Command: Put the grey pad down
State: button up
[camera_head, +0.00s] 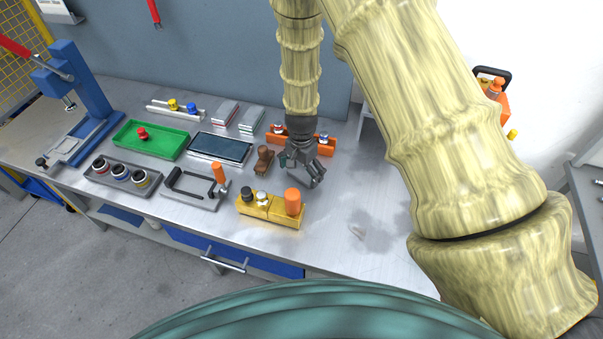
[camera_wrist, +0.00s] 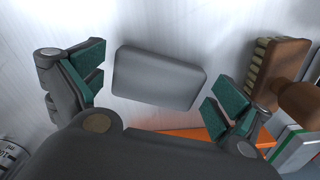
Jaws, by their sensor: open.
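The grey pad (camera_wrist: 158,77) is a flat block with rounded corners. In the wrist view it appears to lie on the bright metal tabletop, between my spread fingers. My gripper (camera_wrist: 153,88) is open, with green-lined fingertips to the left and right of the pad. A gap shows between the pad and the fingertips on each side. In the head view my gripper (camera_head: 301,175) is low over the bench, right of the brown brush (camera_head: 264,160). The pad cannot be made out there, behind or among the fingers.
The brush (camera_wrist: 278,68) is close beside the right finger. An orange holder (camera_head: 318,147) stands behind my gripper. A yellow block with an orange cylinder (camera_head: 293,201) stands in front. A dark tray (camera_head: 221,147) and a green tray (camera_head: 150,140) lie left. The bench right of my gripper (camera_head: 345,190) is clear.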

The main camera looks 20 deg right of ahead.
aim_at(301, 173)
notch_tip(301, 173, up, 11)
jog(key=b, duration=0.4)
jog(key=shift+r, duration=0.15)
dwell(0.6)
